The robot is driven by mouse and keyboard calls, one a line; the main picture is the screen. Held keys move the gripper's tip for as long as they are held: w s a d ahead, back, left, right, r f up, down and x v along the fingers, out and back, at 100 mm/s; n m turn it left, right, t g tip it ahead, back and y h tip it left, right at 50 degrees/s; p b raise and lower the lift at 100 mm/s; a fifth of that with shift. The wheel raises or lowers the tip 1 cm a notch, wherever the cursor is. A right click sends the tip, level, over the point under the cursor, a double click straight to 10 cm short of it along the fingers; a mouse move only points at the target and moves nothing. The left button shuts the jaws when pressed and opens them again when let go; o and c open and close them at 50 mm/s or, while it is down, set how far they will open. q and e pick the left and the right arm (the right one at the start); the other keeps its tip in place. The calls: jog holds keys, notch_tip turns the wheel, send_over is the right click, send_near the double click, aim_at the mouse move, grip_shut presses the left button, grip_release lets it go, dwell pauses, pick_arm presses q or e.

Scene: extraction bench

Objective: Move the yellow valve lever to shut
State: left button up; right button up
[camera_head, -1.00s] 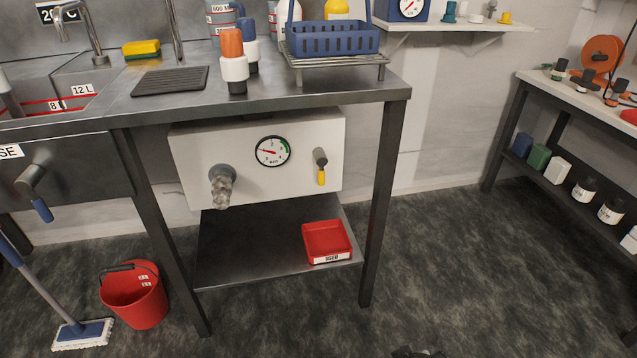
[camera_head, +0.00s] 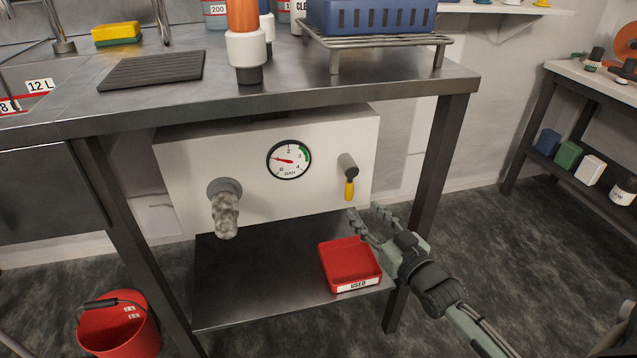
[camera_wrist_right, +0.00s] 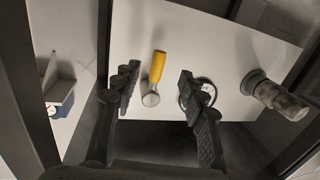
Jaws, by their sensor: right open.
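The yellow valve lever (camera_head: 349,189) hangs straight down from a dark grey valve stub on the right part of the white panel (camera_head: 256,205) under the bench. My right gripper (camera_head: 368,213) is open just below and to the right of the lever, apart from it as far as I can tell. In the right wrist view the yellow lever (camera_wrist_right: 158,66) shows between the two open fingers (camera_wrist_right: 156,92), nearer the left finger, with nothing held. A round gauge (camera_head: 289,159) with a red needle sits left of the lever. My left gripper is not in view.
A hose-like spout (camera_head: 225,215) sticks out at the panel's left. A red tray (camera_head: 350,262) marked USED stands on the lower shelf below my right gripper. The table leg (camera_head: 437,150) rises close to the gripper's right. A red bucket (camera_head: 118,328) stands at lower left.

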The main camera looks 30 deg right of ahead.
aim_at(352, 192)
jog(key=shift+w+d+r+t, duration=0.1)
jog(key=shift+w+r+t, duration=0.2)
jog(key=shift+w+r, duration=0.55)
jog(key=w, duration=0.6)
jog(key=shift+w+d+f+b, duration=0.1)
jog(key=shift+w+d+b, duration=0.05)
jog(key=shift+w+b, duration=0.2)
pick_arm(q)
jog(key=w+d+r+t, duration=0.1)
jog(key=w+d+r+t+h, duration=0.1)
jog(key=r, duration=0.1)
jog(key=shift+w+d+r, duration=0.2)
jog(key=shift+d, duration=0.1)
pick_arm(e)
jog(key=shift+c, duration=0.4)
grip_shut()
